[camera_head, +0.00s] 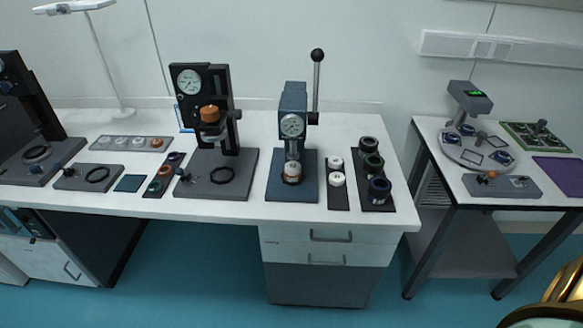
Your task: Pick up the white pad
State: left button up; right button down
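Two small white round pads stand on a narrow dark tray (339,200) to the right of the blue press. The nearer pad (337,180) is in front, and the farther pad (335,162) is just behind it. Each has a dark spot or hole on top. A white round piece with an orange-brown part (292,172) sits under the ram of the blue press (293,125). Neither of my grippers shows. A gold, rounded part at the bottom right corner seems to be mine, but no fingers are visible there.
A dark tray with several dark ringed cylinders (372,162) stands right of the pads. The press's upright lever (316,85) rises left of them. A dial-gauge stand (203,110) is farther left. A second table (465,190) stands right, across a gap.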

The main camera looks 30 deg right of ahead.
aim_at(292, 168)
jog(key=i+l+z, duration=0.2)
jog(key=i, duration=0.2)
jog(key=i+z, duration=0.15)
jog(key=i, duration=0.3)
